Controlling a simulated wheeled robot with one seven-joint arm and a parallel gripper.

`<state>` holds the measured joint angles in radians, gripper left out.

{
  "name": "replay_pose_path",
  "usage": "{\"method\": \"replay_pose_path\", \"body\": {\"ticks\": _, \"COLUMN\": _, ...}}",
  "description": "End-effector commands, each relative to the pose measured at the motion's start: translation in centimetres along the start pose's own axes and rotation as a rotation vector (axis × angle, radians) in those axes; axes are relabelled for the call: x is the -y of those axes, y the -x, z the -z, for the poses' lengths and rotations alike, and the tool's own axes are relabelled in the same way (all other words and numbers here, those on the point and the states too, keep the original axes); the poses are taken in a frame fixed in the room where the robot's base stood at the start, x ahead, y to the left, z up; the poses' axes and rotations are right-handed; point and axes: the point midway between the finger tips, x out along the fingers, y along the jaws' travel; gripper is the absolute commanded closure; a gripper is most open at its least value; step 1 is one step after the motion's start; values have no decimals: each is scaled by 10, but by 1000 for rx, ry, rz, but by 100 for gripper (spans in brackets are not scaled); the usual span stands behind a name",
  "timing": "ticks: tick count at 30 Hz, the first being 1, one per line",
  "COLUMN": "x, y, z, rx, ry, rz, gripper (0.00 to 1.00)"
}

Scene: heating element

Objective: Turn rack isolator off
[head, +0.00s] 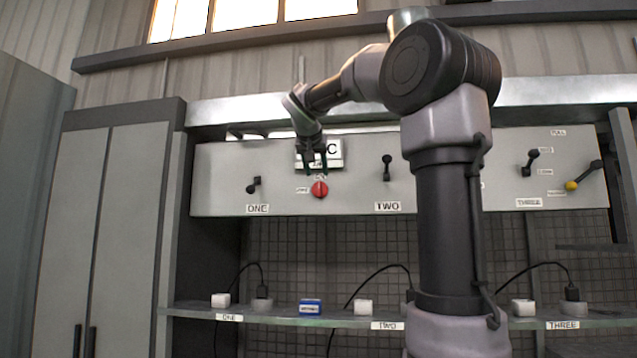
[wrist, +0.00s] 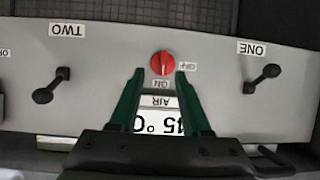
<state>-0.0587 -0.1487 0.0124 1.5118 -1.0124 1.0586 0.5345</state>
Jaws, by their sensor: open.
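A round red knob (head: 320,189) is on the grey panel below the display, with small labels beside it. In the wrist view the red knob (wrist: 162,62) appears upside down, with a pale mark that seems to run vertically, in line with the ON label. A label reading AIR is near it. My gripper (head: 317,166) is in front of the panel just above the knob. In the wrist view my gripper (wrist: 160,73) is open, its green fingers on either side below the knob; contact is not clear. I cannot read any label saying rack isolator.
The panel carries black levers marked ONE (head: 253,185), TWO (head: 387,168) and THREE (head: 530,163), plus a yellow-ended lever (head: 584,176) at far right. A temperature display (head: 331,152) is behind my gripper. A shelf (head: 270,317) below holds small blocks and cables.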

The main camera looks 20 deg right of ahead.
Motion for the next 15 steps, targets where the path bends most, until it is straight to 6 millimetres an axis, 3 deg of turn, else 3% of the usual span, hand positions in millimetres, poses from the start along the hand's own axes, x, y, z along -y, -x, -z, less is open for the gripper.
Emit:
{"method": "replay_pose_path", "body": {"ticks": 1, "x": 2, "y": -3, "z": 15, "rx": -30, "ry": -6, "rz": -15, "gripper": 52}}
{"method": "replay_pose_path", "body": {"ticks": 4, "x": 3, "y": -7, "z": 31, "rx": -63, "ry": -14, "rz": -33, "gripper": 52}}
{"method": "replay_pose_path", "body": {"ticks": 8, "x": 3, "y": -20, "z": 35, "rx": -70, "ry": -15, "rz": -39, "gripper": 52}}
{"method": "replay_pose_path", "body": {"ticks": 15, "x": 1, "y": -66, "z": 37, "rx": -69, "ry": -14, "rz": -39, "gripper": 52}}
